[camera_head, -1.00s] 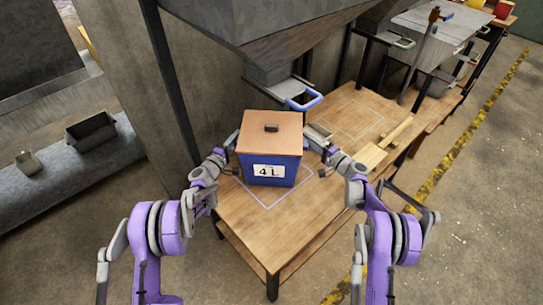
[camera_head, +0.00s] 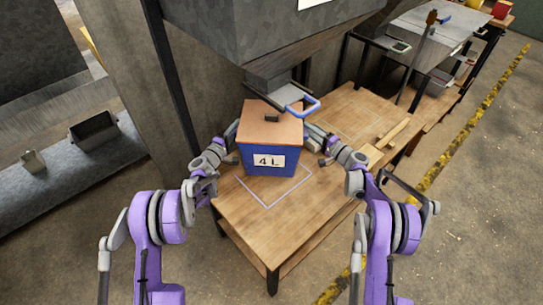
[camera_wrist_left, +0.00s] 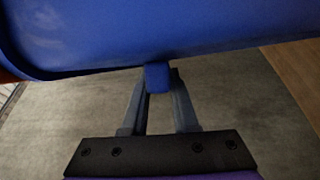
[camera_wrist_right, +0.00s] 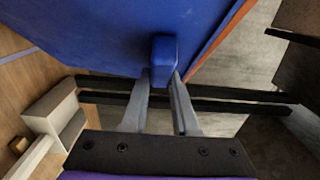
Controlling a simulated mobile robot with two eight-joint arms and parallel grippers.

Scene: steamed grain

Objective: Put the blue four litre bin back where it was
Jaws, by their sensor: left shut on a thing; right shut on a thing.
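The blue bin (camera_head: 270,161) has a "4 L" label and a brown wooden lid (camera_head: 270,129) with a small dark knob. It is upright between my two grippers, at the far side of a light square outline (camera_head: 270,206) on the wooden table. My left gripper (camera_head: 230,145) is at its left side, and the left wrist view shows the fingers (camera_wrist_left: 158,80) shut on a small blue lug of the bin. My right gripper (camera_head: 312,142) is at its right side, shut on a matching lug (camera_wrist_right: 163,55). Whether the bin's base touches the table cannot be told.
A grey hopper with a blue-handled slide gate (camera_head: 303,106) hangs just behind and above the bin. The wooden table (camera_head: 285,235) is bare in front. A second outline and a wooden piece (camera_head: 393,133) lie to the right. A dark post stands at left.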

